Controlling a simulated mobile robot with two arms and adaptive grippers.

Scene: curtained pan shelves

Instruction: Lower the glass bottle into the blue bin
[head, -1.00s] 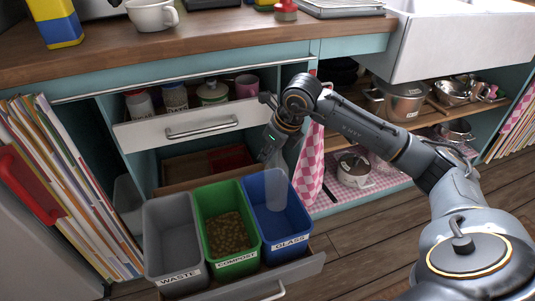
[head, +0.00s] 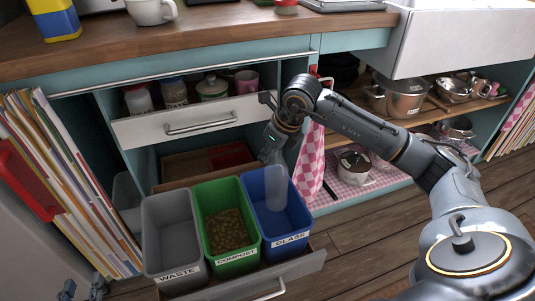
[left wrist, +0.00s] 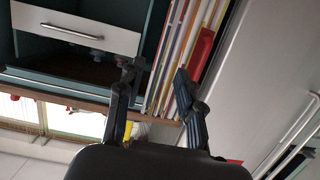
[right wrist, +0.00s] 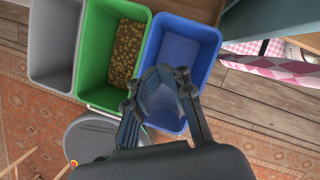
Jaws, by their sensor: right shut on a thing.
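The clear glass bottle (head: 275,188) hangs upright with its lower part inside the blue bin (head: 292,234), which is labelled GLASS. My right gripper (head: 272,157) is shut on the bottle's upper end, just above the bin's back rim. In the right wrist view the bottle (right wrist: 158,97) shows faintly between the fingers, over the blue bin (right wrist: 208,45). Whether the bottle touches the bin floor cannot be told. My left gripper (head: 83,288) is at the bottom left of the head view. The left wrist view shows its fingers (left wrist: 155,85) apart and empty.
The green compost bin (head: 232,262) and grey waste bin (head: 172,236) stand beside the blue bin in the pulled-out drawer (head: 300,273). An open drawer of jars (head: 195,128) is above. A pink checked curtain (head: 308,165) hangs close right of my right gripper.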

